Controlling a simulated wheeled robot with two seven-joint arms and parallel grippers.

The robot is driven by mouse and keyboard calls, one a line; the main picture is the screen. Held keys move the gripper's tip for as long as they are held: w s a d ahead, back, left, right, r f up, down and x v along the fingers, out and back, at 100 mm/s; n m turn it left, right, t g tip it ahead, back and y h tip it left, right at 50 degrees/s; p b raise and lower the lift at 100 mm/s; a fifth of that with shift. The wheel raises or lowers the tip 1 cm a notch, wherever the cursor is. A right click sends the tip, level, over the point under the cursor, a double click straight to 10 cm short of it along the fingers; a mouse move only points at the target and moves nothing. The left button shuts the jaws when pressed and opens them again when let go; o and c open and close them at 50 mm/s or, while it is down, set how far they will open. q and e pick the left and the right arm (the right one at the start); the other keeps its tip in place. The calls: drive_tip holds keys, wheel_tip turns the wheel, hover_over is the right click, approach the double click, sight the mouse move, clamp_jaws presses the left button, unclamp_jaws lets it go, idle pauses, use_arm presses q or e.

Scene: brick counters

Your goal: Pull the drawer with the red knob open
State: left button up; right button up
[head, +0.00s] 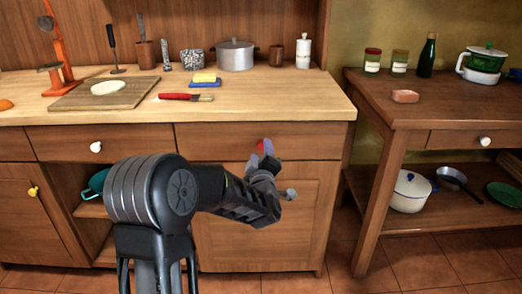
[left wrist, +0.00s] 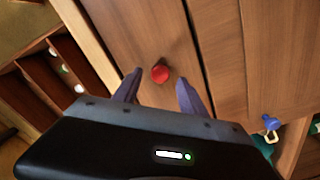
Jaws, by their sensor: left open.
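The red knob (head: 260,144) sits on the front of the right-hand drawer (head: 215,142) under the wooden counter. The drawer front looks flush with the cabinet, so it is closed. The knob also shows in the left wrist view (left wrist: 160,73), on the drawer's wood front. My left gripper (head: 267,149) is right at the knob and partly covers it in the head view. In the left wrist view its two purple-grey fingers (left wrist: 159,80) are apart, one on each side of the knob, with gaps on both sides. My right gripper is not in view.
Beside this drawer is another with a white knob (head: 96,147). Below is a cabinet door with a grey knob (head: 290,194). A side table (head: 440,112) stands right.

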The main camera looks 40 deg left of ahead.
use_arm(q)
drive_tip(key=shift+x, duration=1.3)
drive_tip(key=shift+d, duration=0.1)
clamp_jaws()
idle(0.4)
